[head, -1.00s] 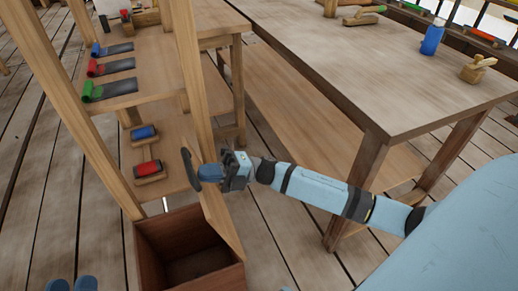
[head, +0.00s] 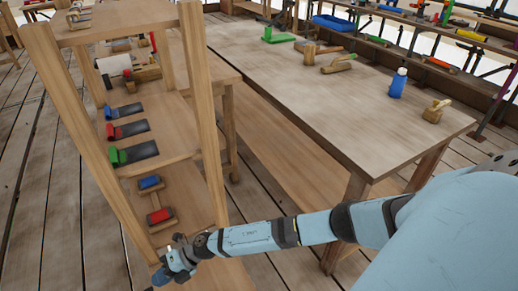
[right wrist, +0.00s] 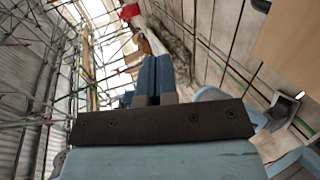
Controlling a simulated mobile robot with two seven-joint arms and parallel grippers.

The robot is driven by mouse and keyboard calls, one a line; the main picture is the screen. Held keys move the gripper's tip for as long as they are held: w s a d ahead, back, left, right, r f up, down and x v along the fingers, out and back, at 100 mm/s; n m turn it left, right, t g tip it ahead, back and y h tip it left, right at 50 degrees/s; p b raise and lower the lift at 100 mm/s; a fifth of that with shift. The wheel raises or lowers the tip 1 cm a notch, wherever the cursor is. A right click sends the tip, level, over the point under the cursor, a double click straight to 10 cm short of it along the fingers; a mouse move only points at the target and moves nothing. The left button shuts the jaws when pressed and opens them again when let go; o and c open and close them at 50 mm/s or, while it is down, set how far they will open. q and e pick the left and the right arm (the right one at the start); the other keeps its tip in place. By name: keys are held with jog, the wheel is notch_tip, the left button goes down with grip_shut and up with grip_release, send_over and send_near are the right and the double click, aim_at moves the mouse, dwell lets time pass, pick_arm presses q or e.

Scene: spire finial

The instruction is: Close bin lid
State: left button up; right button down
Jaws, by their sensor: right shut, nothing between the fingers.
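My right gripper (head: 162,277) is at the bottom edge of the head view, low in front of the wooden shelf rack. Its blue fingers (right wrist: 153,78) show pressed together in the right wrist view, with nothing between them. A pale wooden panel (head: 226,276) lies just right of the gripper; I cannot tell whether it is the bin lid. The open mouth of the bin does not show in either current view. Whether the gripper touches the panel is unclear. My left gripper is not in view.
The wooden rack (head: 85,120) holds trowels and red and blue block-shaped tools (head: 160,215). A large workbench (head: 330,110) to the right bears a blue bottle (head: 398,83), a wooden plane (head: 436,110) and other tools. Bare plank floor shows at the left.

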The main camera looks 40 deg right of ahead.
pick_arm(q)
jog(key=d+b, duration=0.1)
jog(key=b, duration=0.4)
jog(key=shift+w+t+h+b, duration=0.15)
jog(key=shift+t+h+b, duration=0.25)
pick_arm(e)
jog(key=w+a+f+h, duration=0.1)
jog(key=a+f+h, duration=0.1)
jog(key=f, duration=0.7)
jog(key=a+f+h, duration=0.1)
jog(key=a+f, duration=0.4)
jog(key=f, duration=0.5)
jog(key=shift+w+a+f+g+h, duration=0.15)
jog(key=shift+w+f+g+h, duration=0.1)
jog(key=shift+w+g+h, duration=0.15)
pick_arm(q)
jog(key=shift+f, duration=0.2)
pick_arm(e)
jog(key=shift+s, duration=0.1)
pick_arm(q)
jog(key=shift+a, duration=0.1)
